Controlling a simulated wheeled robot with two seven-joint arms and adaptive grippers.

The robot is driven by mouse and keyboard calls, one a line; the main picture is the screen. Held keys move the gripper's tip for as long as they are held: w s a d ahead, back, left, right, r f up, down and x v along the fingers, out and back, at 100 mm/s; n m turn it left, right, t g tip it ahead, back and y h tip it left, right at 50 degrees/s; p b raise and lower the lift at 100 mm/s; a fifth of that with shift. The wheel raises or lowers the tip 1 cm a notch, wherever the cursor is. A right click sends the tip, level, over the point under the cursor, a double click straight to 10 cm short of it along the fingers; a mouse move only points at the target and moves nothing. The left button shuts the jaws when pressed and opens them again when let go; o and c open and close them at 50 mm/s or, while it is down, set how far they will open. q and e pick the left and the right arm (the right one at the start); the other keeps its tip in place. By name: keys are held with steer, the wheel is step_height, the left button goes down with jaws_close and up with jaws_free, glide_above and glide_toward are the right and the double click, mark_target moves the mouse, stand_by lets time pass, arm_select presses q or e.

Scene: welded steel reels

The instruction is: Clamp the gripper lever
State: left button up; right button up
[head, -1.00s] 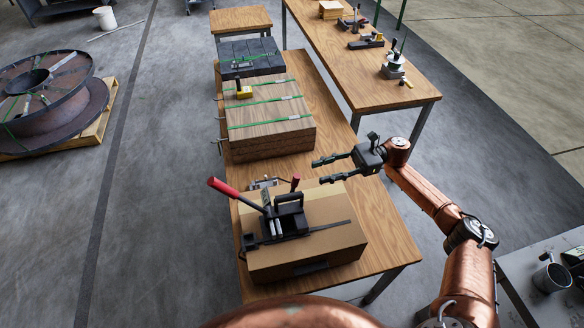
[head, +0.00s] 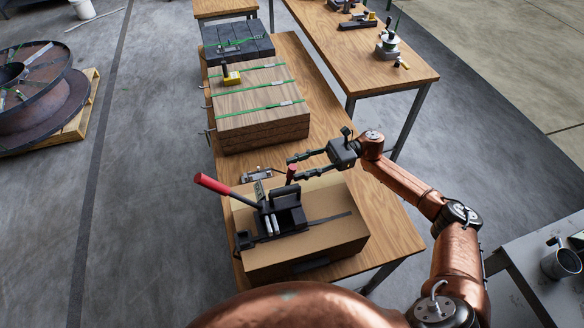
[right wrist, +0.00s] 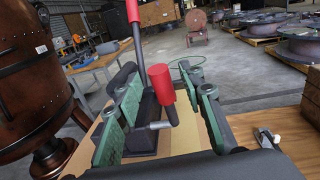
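A black strapping tool (head: 270,218) with a long red-handled lever (head: 214,184) and a shorter red-tipped gripper lever (head: 291,172) sits on a cardboard box (head: 330,245). My right gripper (head: 294,169) is open at the short lever. A dark strap (head: 330,217) lies across the box. My left gripper is out of view.
The box stands on a wooden table (head: 395,245). Behind it are a strapped wooden stack (head: 260,128) and a dark strapped block (head: 238,52). Another table (head: 375,75) with tools stands at the back right. A steel reel (head: 40,105) rests on a pallet at left.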

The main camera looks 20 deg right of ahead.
steer(key=shift+s+a, duration=0.15)
steer(key=shift+a, duration=1)
steer(key=shift+c, duration=0.7)
jaws_close()
